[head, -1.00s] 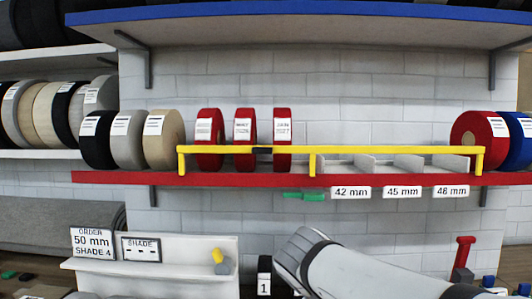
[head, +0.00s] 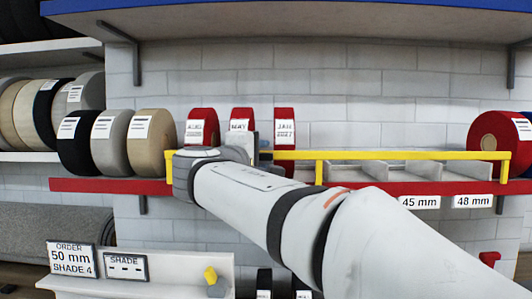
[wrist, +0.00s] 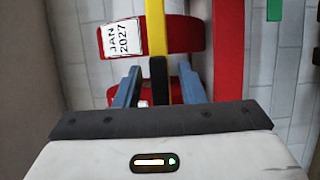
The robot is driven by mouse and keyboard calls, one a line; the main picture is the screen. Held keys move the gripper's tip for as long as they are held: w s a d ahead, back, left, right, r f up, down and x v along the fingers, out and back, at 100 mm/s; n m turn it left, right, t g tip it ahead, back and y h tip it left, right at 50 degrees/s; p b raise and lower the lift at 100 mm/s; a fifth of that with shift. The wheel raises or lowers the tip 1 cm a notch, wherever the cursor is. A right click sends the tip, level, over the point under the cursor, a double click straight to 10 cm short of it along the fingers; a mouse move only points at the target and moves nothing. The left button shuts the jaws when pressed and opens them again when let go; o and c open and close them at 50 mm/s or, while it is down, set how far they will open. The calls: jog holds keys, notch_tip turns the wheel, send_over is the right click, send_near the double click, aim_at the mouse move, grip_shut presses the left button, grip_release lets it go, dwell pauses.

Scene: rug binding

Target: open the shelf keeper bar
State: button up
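The yellow keeper bar (head: 400,155) runs along the front of the shelf with the red edge (head: 110,186), still in front of the red rolls. In the wrist view the bar (wrist: 156,28) runs up the picture, with a black grip section (wrist: 158,78) on it. My gripper (wrist: 158,72) is open, one blue-grey finger on each side of the black section, with a gap visible on both sides. In the head view my gripper (head: 256,148) is at the bar, in front of the red rolls; my arm hides the bar's left part and most of the grip.
Red rolls with date labels, one reading JAN 2027 (wrist: 120,38), stand close behind the bar. Beige (head: 152,136) and other rolls stand to the left. A red roll (head: 494,138) stands at the right end. A blue-edged shelf (head: 300,8) hangs above.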

jog(key=shift+x, duration=0.95)
jog(key=shift+c, duration=0.3)
grip_shut()
